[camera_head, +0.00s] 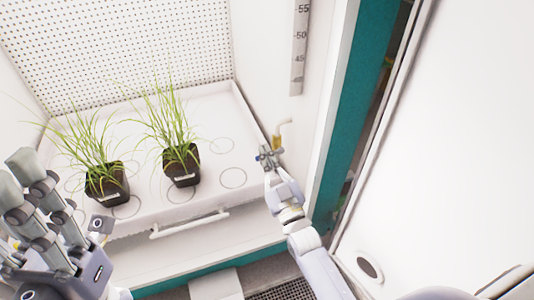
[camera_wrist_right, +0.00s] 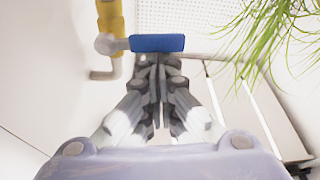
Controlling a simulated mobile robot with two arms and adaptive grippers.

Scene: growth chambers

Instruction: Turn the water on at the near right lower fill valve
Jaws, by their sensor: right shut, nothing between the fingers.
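The fill valve shows in the right wrist view as a yellow pipe (camera_wrist_right: 110,18) with a blue lever handle (camera_wrist_right: 157,43) lying crosswise to it. My left gripper (camera_head: 18,172) is at the lower left, away from the valve.
A white tray (camera_head: 205,205) with ringed spots holds two potted grasses, the left pot (camera_head: 107,184) and the right pot (camera_head: 181,166). A ruler strip (camera_head: 299,45) is on the right wall. A teal door frame (camera_head: 357,90) and white panel (camera_head: 460,130) stand right of my arm.

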